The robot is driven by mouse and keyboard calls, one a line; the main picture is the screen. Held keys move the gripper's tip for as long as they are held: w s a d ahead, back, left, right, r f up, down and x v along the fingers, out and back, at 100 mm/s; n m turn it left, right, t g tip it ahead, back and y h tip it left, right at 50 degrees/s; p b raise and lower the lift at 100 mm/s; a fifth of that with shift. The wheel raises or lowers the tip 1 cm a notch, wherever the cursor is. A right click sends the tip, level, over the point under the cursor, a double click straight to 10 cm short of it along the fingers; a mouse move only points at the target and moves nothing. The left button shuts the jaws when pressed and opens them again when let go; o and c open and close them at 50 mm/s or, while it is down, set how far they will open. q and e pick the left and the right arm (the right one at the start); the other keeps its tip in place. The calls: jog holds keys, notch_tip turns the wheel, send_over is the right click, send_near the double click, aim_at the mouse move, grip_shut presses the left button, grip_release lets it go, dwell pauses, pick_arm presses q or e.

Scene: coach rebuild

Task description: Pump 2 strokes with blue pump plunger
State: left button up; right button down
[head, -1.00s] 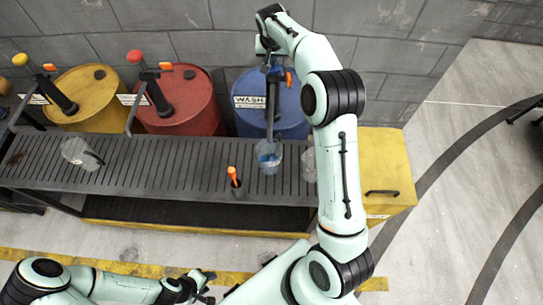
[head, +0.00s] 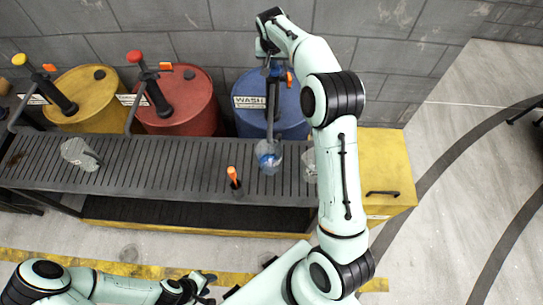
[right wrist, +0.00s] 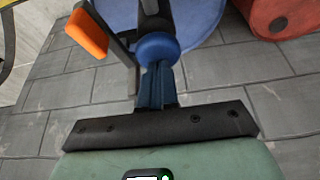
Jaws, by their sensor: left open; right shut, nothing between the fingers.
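The blue drum (head: 290,110) stands against the wall with a WASH label. Its pump has a blue knob on the plunger (right wrist: 158,47), seen in the right wrist view; in the head view my right arm hides most of it. My right gripper (right wrist: 157,75) is shut with nothing held, its fingertips at the knob, apparently against it; contact is hard to confirm. It also shows in the head view (head: 268,60). The spout runs down to a clear container (head: 268,155) with blue liquid inside, on the slatted bench. My left gripper (head: 205,288) is open and empty, low over the floor.
Red (head: 190,105) and yellow (head: 85,95) drums with pumps stand to the left. The slatted bench (head: 135,165) holds a clear jar (head: 78,153), an orange-handled tool in a holder (head: 234,182) and another clear container (head: 308,165). A yellow cabinet (head: 385,170) stands at right.

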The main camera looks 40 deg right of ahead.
jog(key=shift+r+p, duration=0.8)
jog(key=shift+r, duration=0.95)
jog(key=shift+r+p, duration=0.6)
jog(key=shift+r, duration=1)
pick_arm(q)
jog(key=shift+t, duration=0.3)
jog(key=w+r, duration=0.3)
jog(key=w, duration=0.1)
jog(key=shift+w+r, duration=0.1)
jog(key=shift+r, duration=0.25)
pick_arm(e)
jog(key=shift+r, duration=2.95)
